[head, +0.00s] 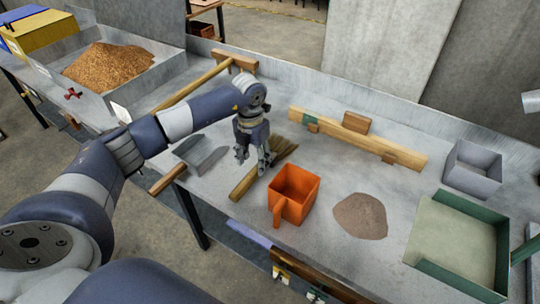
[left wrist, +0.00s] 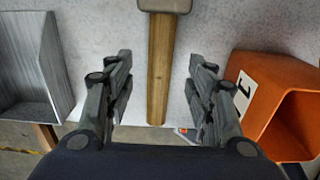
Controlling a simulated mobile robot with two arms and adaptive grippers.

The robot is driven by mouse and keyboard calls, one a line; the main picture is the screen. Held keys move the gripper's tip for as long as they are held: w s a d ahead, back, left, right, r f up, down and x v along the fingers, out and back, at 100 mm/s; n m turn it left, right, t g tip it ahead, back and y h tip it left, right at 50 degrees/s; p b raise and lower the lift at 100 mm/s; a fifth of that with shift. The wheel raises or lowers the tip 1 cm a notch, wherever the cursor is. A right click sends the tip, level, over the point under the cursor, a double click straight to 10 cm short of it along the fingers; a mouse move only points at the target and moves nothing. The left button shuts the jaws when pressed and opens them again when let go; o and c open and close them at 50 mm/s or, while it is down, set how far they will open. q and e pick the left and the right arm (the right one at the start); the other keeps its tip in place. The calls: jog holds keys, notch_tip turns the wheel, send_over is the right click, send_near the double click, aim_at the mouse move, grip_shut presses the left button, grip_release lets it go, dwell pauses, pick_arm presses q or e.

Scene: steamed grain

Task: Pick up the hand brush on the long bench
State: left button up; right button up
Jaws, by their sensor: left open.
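The hand brush has a wooden handle (head: 243,187) and brown bristles (head: 284,148). It lies on the grey long bench (head: 330,95), left of the orange scoop. My left gripper (head: 253,160) is open over the brush and hides part of it in the head view. In the left wrist view the handle (left wrist: 160,65) runs between the two spread fingers of my left gripper (left wrist: 160,75), with visible gaps on both sides. The brush's head end shows at the top edge there. My right gripper is not in view.
An orange scoop (head: 301,187) stands close right of the brush, and a grey metal scoop (head: 203,159) lies left. A brown powder pile (head: 361,214), a green-rimmed tray (head: 499,243), a grey box (head: 472,168) and a wooden beam (head: 358,137) are farther right.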

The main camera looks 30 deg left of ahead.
aim_at(254, 171)
pick_arm(q)
notch_tip(254, 171, down, 5)
jog(key=shift+r+p, duration=0.1)
jog(key=shift+p, duration=0.25)
jog(key=shift+s, duration=0.1)
grip_shut()
